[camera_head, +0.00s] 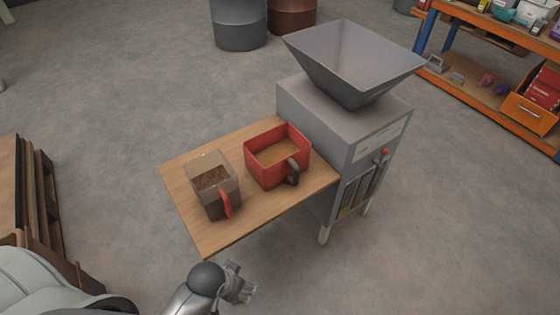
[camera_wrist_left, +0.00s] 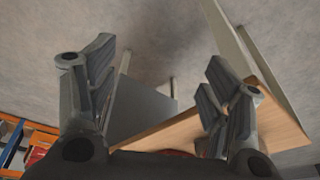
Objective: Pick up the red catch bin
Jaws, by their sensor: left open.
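The red catch bin (camera_head: 259,174) is an open box with brown grain-like material inside and a dark handle (camera_head: 293,172) at its right front. It stands upright on the wooden side table (camera_head: 220,238), beside the grey sack filler (camera_head: 325,135). My left gripper (camera_head: 244,284) is below the table's front edge in the head view, apart from the bin, with nothing in it. In the left wrist view its two fingers (camera_wrist_left: 158,75) are spread wide, with the wooden table (camera_wrist_left: 285,125) behind them. My right gripper is not in view.
A hopper (camera_head: 355,65) tops the filler. Pallets (camera_head: 35,200) lie left; an orange shelf (camera_head: 490,95) stands right. Open floor surrounds the table.

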